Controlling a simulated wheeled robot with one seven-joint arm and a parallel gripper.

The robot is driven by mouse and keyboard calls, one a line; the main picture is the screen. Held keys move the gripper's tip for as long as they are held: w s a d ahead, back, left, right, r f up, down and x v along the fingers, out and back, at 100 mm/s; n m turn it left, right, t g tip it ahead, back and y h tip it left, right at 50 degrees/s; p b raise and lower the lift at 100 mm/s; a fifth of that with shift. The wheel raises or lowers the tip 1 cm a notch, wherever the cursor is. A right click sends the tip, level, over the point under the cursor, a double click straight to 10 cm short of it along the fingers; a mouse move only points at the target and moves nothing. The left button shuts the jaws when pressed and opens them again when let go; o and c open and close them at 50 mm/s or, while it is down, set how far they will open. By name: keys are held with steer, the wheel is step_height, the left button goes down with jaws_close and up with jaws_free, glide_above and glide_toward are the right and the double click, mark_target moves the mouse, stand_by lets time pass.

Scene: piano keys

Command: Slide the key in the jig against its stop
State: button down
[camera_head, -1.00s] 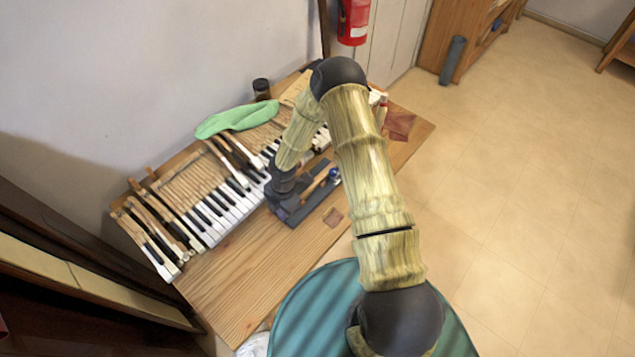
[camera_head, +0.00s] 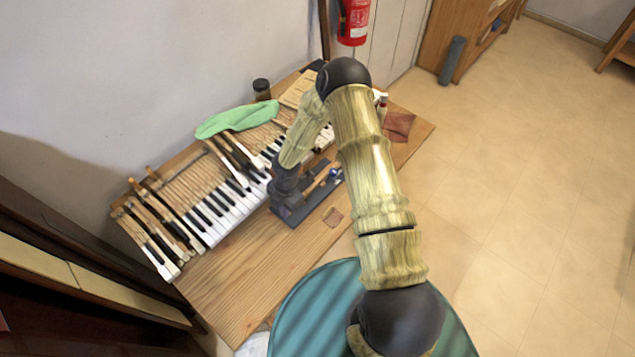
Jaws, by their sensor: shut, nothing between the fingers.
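The dark jig (camera_head: 313,207) lies on the wooden table in front of the keyboard. A wooden key (camera_head: 318,184) lies in it, seen as a short brown strip pointing to the upper right. A small blue and white part (camera_head: 335,174) sits at the jig's right end. My gripper (camera_head: 286,209) is at the jig's left end, low and pointing down. Its fingers are small and dark against the jig, shut with nothing between them. Whether it touches the key, and the gap between key and stop, I cannot tell.
The piano keyboard (camera_head: 222,210) runs along behind the jig, with several loose keys on top. A green cloth (camera_head: 238,120) and a dark jar (camera_head: 261,89) lie behind it. The table front (camera_head: 240,285) is bare.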

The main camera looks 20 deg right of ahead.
stand_by(0.5)
steer(key=shift+s+a, duration=0.3)
steer(key=shift+a, duration=0.1)
step_height(320, 180, up, 7)
steer(key=p, duration=0.4)
steer(key=shift+p, duration=0.4)
stand_by(0.4)
steer(key=shift+r, duration=0.1)
stand_by(0.4)
